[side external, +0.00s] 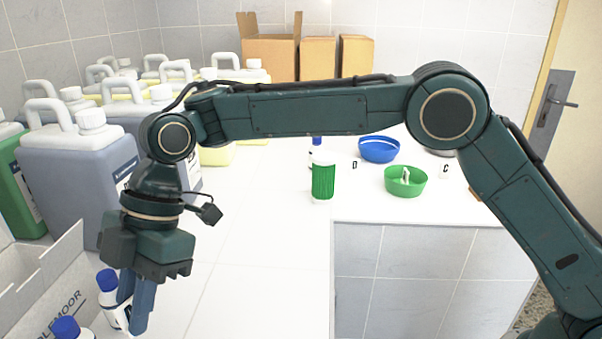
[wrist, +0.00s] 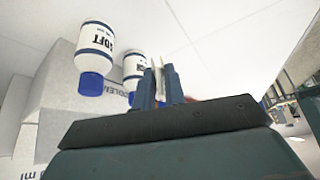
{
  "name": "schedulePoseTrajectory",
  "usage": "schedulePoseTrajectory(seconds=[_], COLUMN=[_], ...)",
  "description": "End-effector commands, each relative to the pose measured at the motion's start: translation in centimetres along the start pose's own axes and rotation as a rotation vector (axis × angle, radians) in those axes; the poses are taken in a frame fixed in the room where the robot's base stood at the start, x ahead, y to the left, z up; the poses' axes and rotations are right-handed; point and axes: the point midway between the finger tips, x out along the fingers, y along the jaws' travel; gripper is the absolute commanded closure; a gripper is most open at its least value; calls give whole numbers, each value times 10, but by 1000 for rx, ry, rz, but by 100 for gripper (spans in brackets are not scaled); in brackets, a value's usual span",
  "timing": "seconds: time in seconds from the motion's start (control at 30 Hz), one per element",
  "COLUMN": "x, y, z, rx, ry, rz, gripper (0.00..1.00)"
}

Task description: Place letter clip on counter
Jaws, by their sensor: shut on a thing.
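My gripper (side external: 138,305) points down at the lower left of the side view, beside a white bottle with a blue cap. In the wrist view its fingers (wrist: 160,82) are closed on a thin white piece (wrist: 158,88), which looks like a letter clip; its letter cannot be read. In the side view the held piece is hidden. The white counter (side external: 260,235) spreads to the right of my gripper. Small pieces marked D (side external: 355,164) and C (side external: 445,169) are on the counter near the bowls.
Blue-capped bottles (wrist: 96,50) stand close to my gripper, by a grey-white box (side external: 40,275). Large jugs (side external: 75,165) crowd the left. A green bowl (side external: 405,187), blue bowl (side external: 379,151) and green-and-white container (side external: 323,180) stand at the right. The middle counter is clear.

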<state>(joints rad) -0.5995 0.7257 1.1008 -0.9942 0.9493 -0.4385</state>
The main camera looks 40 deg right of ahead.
Motion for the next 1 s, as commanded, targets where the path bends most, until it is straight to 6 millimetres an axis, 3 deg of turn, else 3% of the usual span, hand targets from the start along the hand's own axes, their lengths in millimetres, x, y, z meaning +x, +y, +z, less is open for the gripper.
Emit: schedulePoseTrajectory(seconds=[0.2, 0.47, 0.8, 1.0], x=[19, 23, 50, 53], y=[0, 0, 0, 0], z=[11, 14, 29, 31], rx=[1, 1, 1, -1], ry=[0, -1, -1, -2], rz=[0, 1, 0, 2], gripper=[100, 100, 100, 100])
